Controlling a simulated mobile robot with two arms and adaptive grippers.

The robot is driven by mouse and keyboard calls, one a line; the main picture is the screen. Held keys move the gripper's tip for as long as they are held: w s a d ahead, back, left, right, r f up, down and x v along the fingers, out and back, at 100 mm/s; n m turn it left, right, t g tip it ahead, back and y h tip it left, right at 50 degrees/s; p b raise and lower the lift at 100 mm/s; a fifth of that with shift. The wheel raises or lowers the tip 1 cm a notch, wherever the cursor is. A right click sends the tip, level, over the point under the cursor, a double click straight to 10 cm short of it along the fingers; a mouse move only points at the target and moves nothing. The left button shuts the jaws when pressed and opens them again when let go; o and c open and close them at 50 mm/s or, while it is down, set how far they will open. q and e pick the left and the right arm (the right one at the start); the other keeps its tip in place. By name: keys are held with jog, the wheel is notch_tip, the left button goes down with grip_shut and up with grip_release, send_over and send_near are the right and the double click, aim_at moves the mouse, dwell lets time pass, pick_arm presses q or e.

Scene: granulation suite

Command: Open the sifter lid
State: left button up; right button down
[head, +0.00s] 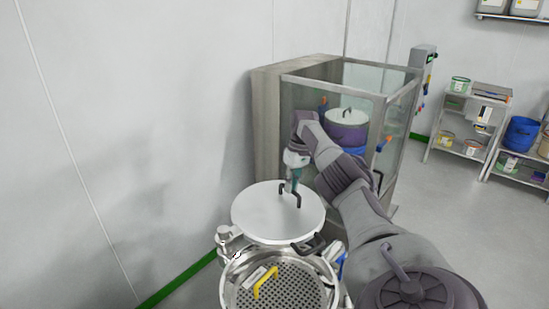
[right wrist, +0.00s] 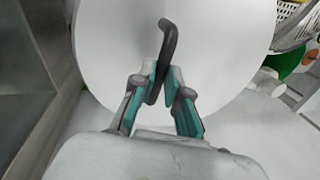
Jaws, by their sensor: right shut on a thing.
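The sifter (head: 232,290) stands at the bottom of the head view, with its perforated screen (head: 300,290) exposed. Its round pale lid (head: 262,222) is off the opening, up at the far side of the rim. The lid also fills much of the right wrist view (right wrist: 110,45). My right gripper (head: 293,181) is shut on the lid's black handle (right wrist: 168,40), with a finger on each side of it. The lid's exact tilt is hard to tell. My left gripper is in neither view.
A yellow handle (head: 265,283) shows over the screen, and a black handle (head: 309,247) at the rim. Behind stands a glass-walled cabinet (head: 265,110) with a lidded drum (head: 347,130) inside. Shelves (head: 463,153) stand at right. The floor (head: 450,220) between is clear.

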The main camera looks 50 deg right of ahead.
jog(key=shift+w, duration=0.25)
jog(key=c, duration=1.2)
grip_release()
jog(key=shift+s+d+r, duration=0.1)
jog(key=shift+d+r, duration=0.15)
jog(key=shift+r, duration=1)
jog(key=shift+s+d+r, duration=0.1)
jog(key=shift+d+r, duration=0.15)
jog(key=shift+r, duration=0.95)
jog(key=shift+d+r, duration=0.25)
jog(key=shift+r, duration=1)
